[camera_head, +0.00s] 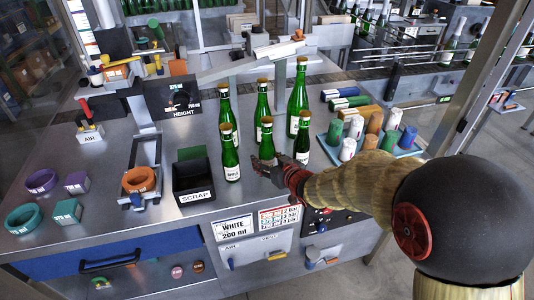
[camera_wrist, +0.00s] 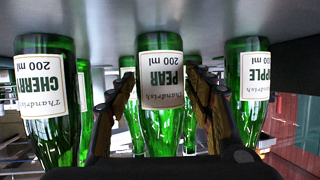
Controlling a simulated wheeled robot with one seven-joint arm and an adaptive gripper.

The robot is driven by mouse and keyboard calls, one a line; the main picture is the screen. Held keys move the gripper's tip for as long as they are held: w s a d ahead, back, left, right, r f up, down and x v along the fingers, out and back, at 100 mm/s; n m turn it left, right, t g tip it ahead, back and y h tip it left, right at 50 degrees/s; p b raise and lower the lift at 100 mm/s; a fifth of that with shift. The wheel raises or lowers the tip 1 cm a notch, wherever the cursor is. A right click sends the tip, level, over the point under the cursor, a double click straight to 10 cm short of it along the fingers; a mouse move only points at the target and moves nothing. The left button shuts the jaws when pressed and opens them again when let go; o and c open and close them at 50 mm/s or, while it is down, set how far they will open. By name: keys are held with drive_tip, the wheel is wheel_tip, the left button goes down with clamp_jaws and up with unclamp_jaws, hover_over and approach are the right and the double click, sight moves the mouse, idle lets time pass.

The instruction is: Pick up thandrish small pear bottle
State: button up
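The small pear bottle (camera_wrist: 161,118) is green glass with a white label reading Thandrish PEAR 200 ml. It is centred in the wrist view, which is upside down. In the head view it appears to be the middle front bottle (camera_head: 267,138), upright on the grey bench, its lower part partly hidden by my gripper. My gripper (camera_head: 268,163) is low at the bench, on the near side of this bottle. In the wrist view its open fingers (camera_wrist: 161,75) lie on either side of the bottle, with narrow gaps seeming to remain.
A cherry bottle (camera_wrist: 47,95) and an apple bottle (camera_wrist: 248,90) stand close on either side. Taller green bottles (camera_head: 226,108) stand behind. A black scrap bin (camera_head: 192,178) is to the left. A blue tray with coloured foil capsules (camera_head: 348,148) is to the right.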

drive_tip(key=c, duration=1.2)
drive_tip(key=shift+r, duration=0.1)
clamp_jaws()
